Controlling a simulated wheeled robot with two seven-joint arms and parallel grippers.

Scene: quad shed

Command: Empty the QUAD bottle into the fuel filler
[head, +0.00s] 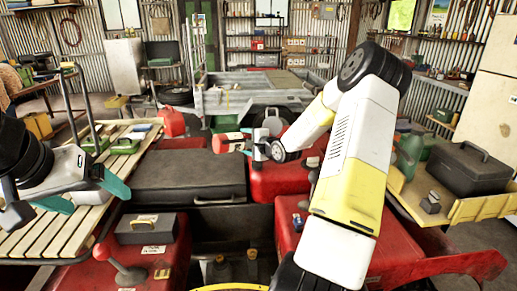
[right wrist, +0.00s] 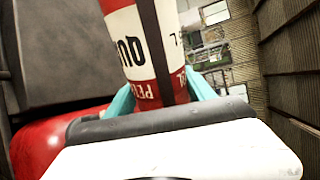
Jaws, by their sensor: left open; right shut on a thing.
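The QUAD bottle (head: 228,142) is red and white and lies tilted, nearly sideways, above the red quad (head: 285,183). In the right wrist view the bottle (right wrist: 130,45) shows black QUAD lettering on its white band. My right gripper (head: 259,150) is shut on it; the teal fingers (right wrist: 160,95) sit on either side of its lower red part. The bottle's mouth cannot be made out. I cannot pick out the fuel filler. My left gripper (head: 87,193) is open and empty at the left, over the edge of the slatted wooden rack.
A grey case (head: 147,230) rests on the quad's front left. A dark box or seat (head: 188,178) lies across the quad. The slatted rack (head: 45,232) is at left. At right, a wooden tray (head: 484,208) holds a black toolbox (head: 472,168). A trailer (head: 250,100) stands behind.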

